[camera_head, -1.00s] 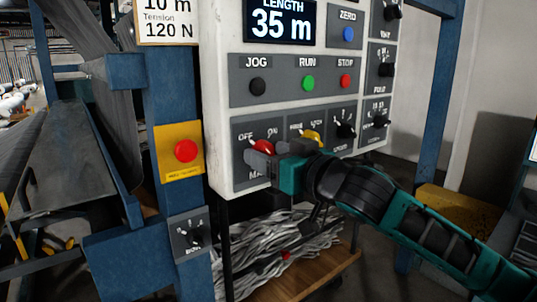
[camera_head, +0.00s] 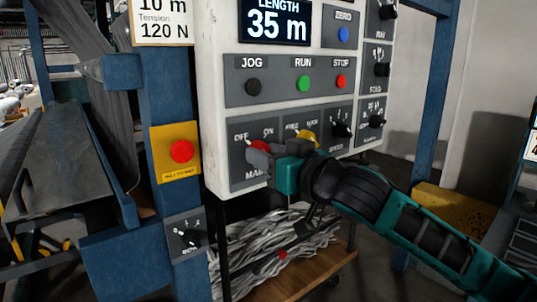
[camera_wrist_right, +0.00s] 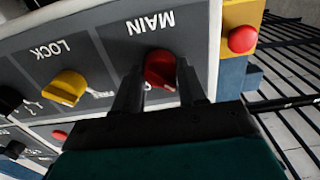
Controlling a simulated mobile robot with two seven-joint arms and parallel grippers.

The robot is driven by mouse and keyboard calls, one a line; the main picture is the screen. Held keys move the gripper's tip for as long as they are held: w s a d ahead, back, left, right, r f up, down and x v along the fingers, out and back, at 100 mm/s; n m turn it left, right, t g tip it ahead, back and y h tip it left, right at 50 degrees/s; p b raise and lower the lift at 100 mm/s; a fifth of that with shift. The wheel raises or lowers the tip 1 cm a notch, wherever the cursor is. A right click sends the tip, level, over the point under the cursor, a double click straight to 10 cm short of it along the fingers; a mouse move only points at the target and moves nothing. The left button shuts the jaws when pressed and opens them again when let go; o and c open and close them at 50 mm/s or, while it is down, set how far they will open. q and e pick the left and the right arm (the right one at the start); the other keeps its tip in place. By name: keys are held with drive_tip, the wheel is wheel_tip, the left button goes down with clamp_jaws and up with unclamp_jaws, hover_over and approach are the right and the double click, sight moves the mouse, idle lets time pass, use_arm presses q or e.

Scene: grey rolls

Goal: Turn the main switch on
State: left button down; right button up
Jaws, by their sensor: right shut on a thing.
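The main switch (camera_head: 258,146) is a red rotary knob at the lower left of the white control panel, between the OFF and ON labels. My right gripper (camera_head: 258,157) is at the knob, its two dark fingers on either side of it. In the right wrist view, the red knob (camera_wrist_right: 160,69) sits between the fingertips of the gripper (camera_wrist_right: 160,82), under the upside-down MAIN label. The fingers are shut on it. In the head view the gripper hides the knob's lower part. The left gripper is not in view.
A yellow knob (camera_head: 307,137) is close right of the main switch. JOG (camera_head: 253,87), RUN (camera_head: 304,84) and STOP (camera_head: 341,81) buttons sit above. A red button on a yellow plate (camera_head: 181,151) is left on the blue post. Black selector knobs line the panel's right side.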

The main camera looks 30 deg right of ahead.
drive_tip(key=m+p, duration=0.5)
drive_tip(key=m, duration=1.2)
drive_tip(key=shift+m, duration=0.3)
idle(0.3)
drive_tip(key=o, duration=1.1)
drive_tip(key=shift+c, duration=0.2)
